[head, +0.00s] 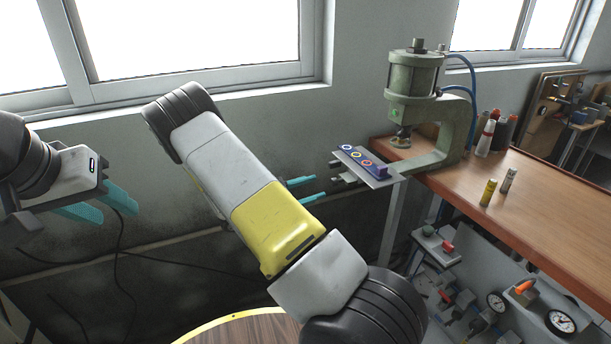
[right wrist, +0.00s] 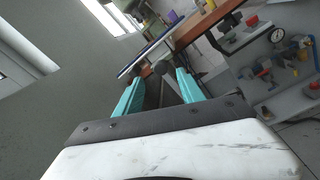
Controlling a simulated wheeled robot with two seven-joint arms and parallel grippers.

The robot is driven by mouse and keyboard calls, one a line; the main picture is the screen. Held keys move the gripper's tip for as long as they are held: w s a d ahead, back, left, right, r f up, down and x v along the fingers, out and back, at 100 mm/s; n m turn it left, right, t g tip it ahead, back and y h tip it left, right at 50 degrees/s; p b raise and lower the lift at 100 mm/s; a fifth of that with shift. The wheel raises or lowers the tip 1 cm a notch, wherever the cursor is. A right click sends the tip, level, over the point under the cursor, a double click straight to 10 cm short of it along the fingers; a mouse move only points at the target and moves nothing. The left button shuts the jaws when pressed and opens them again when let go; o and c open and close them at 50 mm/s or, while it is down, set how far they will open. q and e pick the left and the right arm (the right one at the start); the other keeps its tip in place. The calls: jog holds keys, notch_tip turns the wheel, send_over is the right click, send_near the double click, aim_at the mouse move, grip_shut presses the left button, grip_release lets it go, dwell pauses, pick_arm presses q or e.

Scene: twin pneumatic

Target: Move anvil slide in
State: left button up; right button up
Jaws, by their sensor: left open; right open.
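The anvil slide (head: 381,181) is a flat metal plate carrying a dark blue strip with coloured rings. It sticks out left of the green press (head: 415,75), past the bench edge. Dark knobs (head: 337,180) show at its near left end. My right gripper (head: 314,187) is open, its teal fingertips just left of the knobs. In the right wrist view, the plate edge (right wrist: 147,54) and knobs (right wrist: 160,68) lie just beyond and between the open fingertips (right wrist: 157,78); contact cannot be told. My left gripper (head: 120,204) is open and empty at far left.
The wooden bench (head: 530,205) holds a yellow tube (head: 488,192), a grey tube (head: 509,180) and several bottles. Below it are gauges (head: 561,322) and valves. A round wooden top (head: 240,333) shows at the bottom. My right arm crosses the middle of the head view.

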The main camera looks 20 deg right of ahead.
aim_at(331, 182)
jog(key=d, duration=0.5)
jog(key=w+d, duration=0.1)
jog(key=d, duration=0.1)
jog(key=shift+d, duration=0.2)
grip_shut()
dwell(1.2)
